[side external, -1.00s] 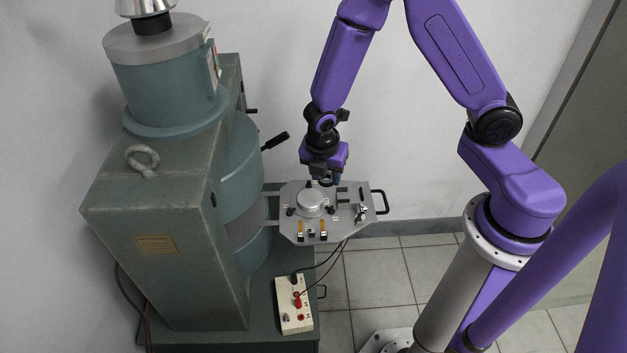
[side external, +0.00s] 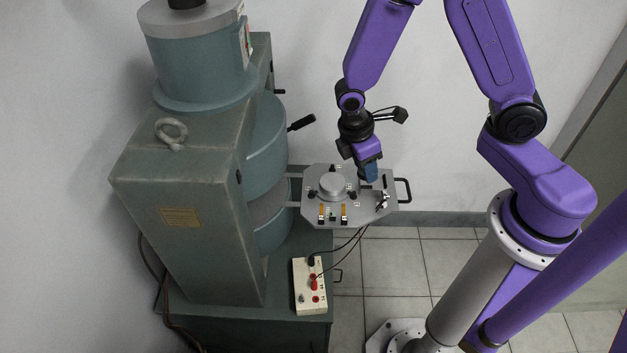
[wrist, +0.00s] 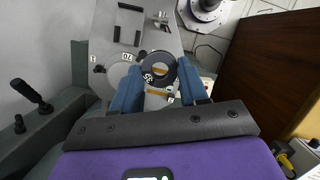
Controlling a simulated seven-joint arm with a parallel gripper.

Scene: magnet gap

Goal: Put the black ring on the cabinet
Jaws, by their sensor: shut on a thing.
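The black ring (wrist: 171,64) is a dark, thick ring with white marks, seen in the wrist view between the two blue fingers of my gripper (wrist: 159,80). My gripper is shut on it. In the side external view my gripper (side external: 369,174) points down over the back right part of the grey metal plate (side external: 318,212), and I cannot make out the ring there. The green cabinet (side external: 278,284) stands below the plate, under the big magnet. I cannot tell how far the ring is above the plate.
The tall green magnet (side external: 190,210) fills the left side. The plate carries a round silver disc (side external: 333,183) and a black handle (side external: 404,190) at its right end. A cream box (side external: 309,288) with cables sits on the cabinet. Bare cabinet top shows left of the box.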

